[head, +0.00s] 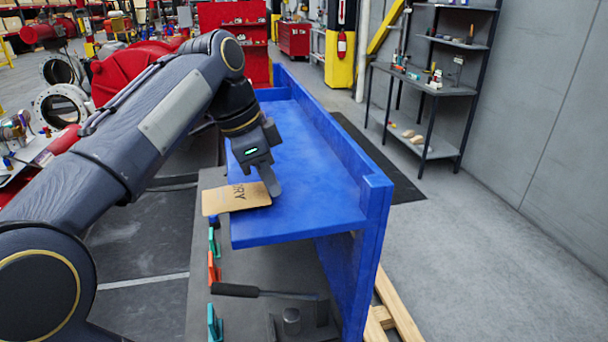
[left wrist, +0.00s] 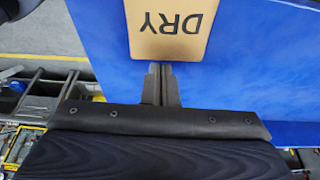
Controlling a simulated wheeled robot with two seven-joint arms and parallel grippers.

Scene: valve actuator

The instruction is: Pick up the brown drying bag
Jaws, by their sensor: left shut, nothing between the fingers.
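The brown drying bag (head: 235,198), printed with dark lettering, lies flat at the near left edge of the blue shelf (head: 300,215), with part of it jutting past that edge. My left gripper (head: 272,186) is over the shelf at the bag's right end, its fingers pointing down and hiding part of the bag. In the left wrist view the bag (left wrist: 170,45) reads "DRY" and lies just beyond the fingertips of the left gripper (left wrist: 159,68). The fingers are together with nothing between them. I cannot tell whether they touch the bag. My right gripper is not seen.
A raised blue wall runs along the shelf's right side. Below the shelf, a grey bench holds green and orange clamps (head: 214,268) and a black-handled tool (head: 236,290). A dark rack (head: 440,95) stands at the right. The shelf's middle is clear.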

